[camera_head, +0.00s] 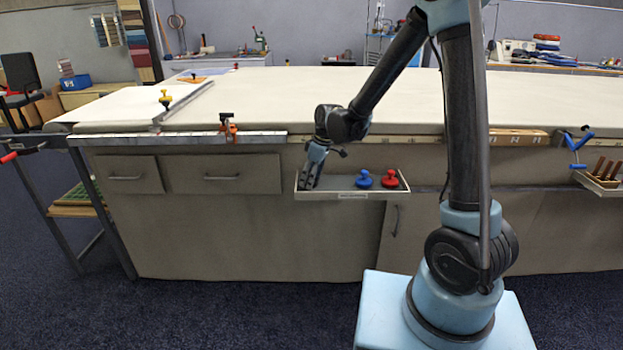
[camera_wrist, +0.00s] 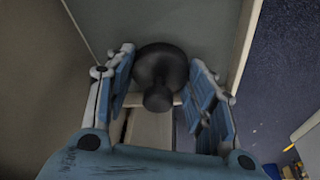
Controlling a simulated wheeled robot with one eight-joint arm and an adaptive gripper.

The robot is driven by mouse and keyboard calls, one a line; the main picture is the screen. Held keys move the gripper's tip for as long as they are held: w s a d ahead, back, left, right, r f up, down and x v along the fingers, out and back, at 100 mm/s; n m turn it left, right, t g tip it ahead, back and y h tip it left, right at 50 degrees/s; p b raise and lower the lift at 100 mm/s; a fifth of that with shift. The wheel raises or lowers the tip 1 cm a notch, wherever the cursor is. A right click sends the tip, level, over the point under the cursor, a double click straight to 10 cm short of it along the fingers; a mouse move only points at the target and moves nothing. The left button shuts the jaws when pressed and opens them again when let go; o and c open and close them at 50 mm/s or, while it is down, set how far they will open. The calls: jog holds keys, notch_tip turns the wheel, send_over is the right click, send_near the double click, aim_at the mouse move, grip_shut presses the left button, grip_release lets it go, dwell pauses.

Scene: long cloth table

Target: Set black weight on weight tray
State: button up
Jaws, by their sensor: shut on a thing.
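The weight tray (camera_head: 336,194) is a shallow pale tray with a label, on the front side of the long table. A blue weight (camera_head: 363,179) and a red weight (camera_head: 390,179) stand in its right half. My gripper (camera_head: 308,184) points down into the tray's left end. In the wrist view, the black weight (camera_wrist: 158,64), a round disc with a knob, is between the fingers of my gripper (camera_wrist: 160,92), which is shut on it. In the head view the fingers hide the black weight. I cannot tell whether its base touches the tray floor.
A metal rail (camera_head: 190,138) with an orange and black clamp (camera_head: 228,128) runs along the table's front edge. Yellow-knobbed (camera_head: 165,100) hardware sits at the left. A holder with brown-handled tools (camera_head: 603,177) and a blue clamp (camera_head: 578,145) are at the right. The tabletop's middle is clear.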

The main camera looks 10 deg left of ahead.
jog(key=o, duration=1.4)
jog(key=shift+o, duration=0.2)
jog(key=shift+r, duration=0.1)
jog(key=v, duration=1.2)
jog(key=s+d+r+m, duration=0.1)
jog(key=d+m, duration=0.1)
jog(key=d, duration=0.5)
jog(key=s+d+r+m, duration=0.1)
jog(key=d+r+m, duration=0.1)
jog(key=d, duration=0.4)
jog(key=s+d+f+m+t+h, duration=0.1)
jog(key=s+d+m, duration=0.4)
jog(key=d, duration=0.5)
jog(key=s+d+f+m+t+h, duration=0.1)
jog(key=s+d+f+m, duration=0.1)
jog(key=s+d, duration=0.65)
jog(key=s+d+f+m+h, duration=0.1)
jog(key=s+d+f+m, duration=0.4)
jog(key=s+d, duration=0.2)
jog(key=shift+d+f, duration=0.3)
jog(key=shift+d, duration=0.2)
